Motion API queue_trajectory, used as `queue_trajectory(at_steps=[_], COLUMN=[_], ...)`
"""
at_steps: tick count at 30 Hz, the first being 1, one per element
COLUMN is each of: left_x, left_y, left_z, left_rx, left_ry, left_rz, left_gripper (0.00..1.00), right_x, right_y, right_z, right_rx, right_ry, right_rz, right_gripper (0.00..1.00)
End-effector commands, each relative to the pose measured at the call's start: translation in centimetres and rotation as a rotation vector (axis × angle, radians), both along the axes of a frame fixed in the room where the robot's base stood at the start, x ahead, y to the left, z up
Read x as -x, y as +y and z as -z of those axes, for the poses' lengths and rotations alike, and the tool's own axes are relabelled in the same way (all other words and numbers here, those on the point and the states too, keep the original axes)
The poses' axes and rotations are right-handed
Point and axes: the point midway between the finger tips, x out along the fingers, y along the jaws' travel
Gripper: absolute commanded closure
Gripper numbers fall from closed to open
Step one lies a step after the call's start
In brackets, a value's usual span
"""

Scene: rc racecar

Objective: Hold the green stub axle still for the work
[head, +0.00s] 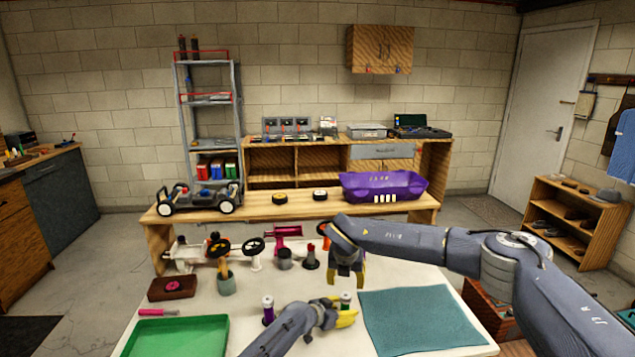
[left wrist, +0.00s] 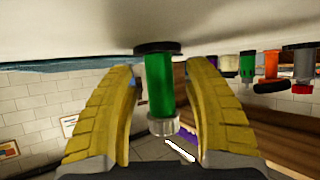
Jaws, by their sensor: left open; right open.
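The green stub axle (head: 346,299) stands upright on the white table, partly hidden by my left gripper in the head view. In the left wrist view the green stub axle (left wrist: 160,85) has a dark disc at its table end and a clear or silvery tip. My left gripper (head: 345,311) is open, with its yellow fingers (left wrist: 160,70) on either side of the axle and a gap showing at each side. My right gripper (head: 349,277) is open and empty, pointing down just behind the green axle in the head view.
A purple-bodied stub axle (head: 268,311) stands left of my left gripper. A teal mat (head: 420,320) lies right, a green tray (head: 175,338) front left. Behind stand a brown block (head: 172,288), a cup with a tool (head: 226,284) and several car parts. A purple bin (head: 384,186) is on the rear bench.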

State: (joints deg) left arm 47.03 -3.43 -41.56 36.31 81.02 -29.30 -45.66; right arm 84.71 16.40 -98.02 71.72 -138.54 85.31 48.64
Motion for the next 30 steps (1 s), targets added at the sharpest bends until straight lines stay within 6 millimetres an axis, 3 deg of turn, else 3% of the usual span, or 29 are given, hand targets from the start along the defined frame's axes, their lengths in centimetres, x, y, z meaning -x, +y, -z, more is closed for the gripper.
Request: queue_trajectory(at_steps=[11,30], left_x=[1.0,5.4], left_y=[1.4,5.8], left_z=[-0.9,-4.2], left_rx=[-0.003,-0.001], left_ry=[-0.004,-0.001], left_rz=[0.002,0.001], left_gripper=[0.49,0.49], right_x=[0.0,0.0], right_y=[0.0,0.0], right_z=[0.0,0.0], right_rx=[0.000,0.000], right_ry=[0.000,0.000], right_rz=[0.000,0.000], right_gripper=[0.45,0.45])
